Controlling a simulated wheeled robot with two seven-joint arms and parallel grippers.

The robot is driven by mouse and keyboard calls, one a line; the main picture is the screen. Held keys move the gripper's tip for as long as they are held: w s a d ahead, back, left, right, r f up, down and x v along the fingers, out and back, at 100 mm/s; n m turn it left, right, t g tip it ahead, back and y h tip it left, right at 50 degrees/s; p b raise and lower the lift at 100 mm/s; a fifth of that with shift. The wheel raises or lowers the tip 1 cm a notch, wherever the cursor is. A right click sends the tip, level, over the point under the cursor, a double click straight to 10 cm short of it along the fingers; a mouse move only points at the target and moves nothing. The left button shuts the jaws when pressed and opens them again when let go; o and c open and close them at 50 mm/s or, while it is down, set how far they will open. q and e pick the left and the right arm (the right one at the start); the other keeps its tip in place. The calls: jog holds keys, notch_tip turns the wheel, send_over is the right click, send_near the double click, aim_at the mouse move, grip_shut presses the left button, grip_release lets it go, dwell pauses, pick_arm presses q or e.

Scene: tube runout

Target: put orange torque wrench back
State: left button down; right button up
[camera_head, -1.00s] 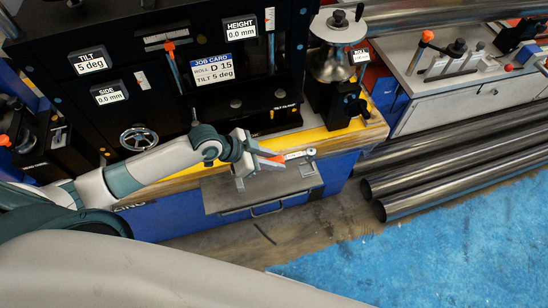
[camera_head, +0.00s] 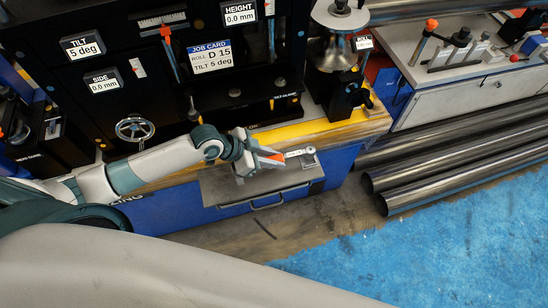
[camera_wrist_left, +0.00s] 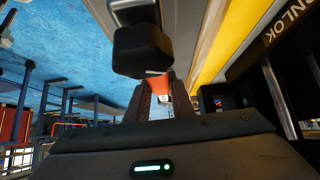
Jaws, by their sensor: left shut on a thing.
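The torque wrench has an orange handle (camera_head: 275,157) and a silver head (camera_head: 308,151) pointing right. My left gripper (camera_head: 268,158) is shut on its orange handle, above the grey shelf (camera_head: 220,190) at the front of the blue machine base. The orange handle also shows between the fingers in the left wrist view (camera_wrist_left: 156,83). Part of the handle is hidden by the fingers. The wrench head is near the right end of the shelf; I cannot tell whether it touches anything. My right gripper is not in view.
The black machine with a job card (camera_head: 211,58) stands behind the arm. A yellow ledge (camera_head: 290,132) runs above the shelf. Long steel tubes (camera_head: 460,175) lie at the right. A grey bench (camera_head: 440,65) with several tools stands at the back right. The blue floor in front is clear.

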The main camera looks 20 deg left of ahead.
pick_arm(q)
jog(key=shift+f, duration=0.15)
jog(key=shift+f+b, duration=0.65)
jog(key=shift+f, duration=0.2)
dwell(0.4)
jog(key=c, duration=1)
grip_release()
jog(key=shift+a+r, duration=0.1)
jog(key=shift+r, duration=0.05)
jog(key=shift+p+v, duration=1.9)
jog(key=shift+v, duration=0.9)
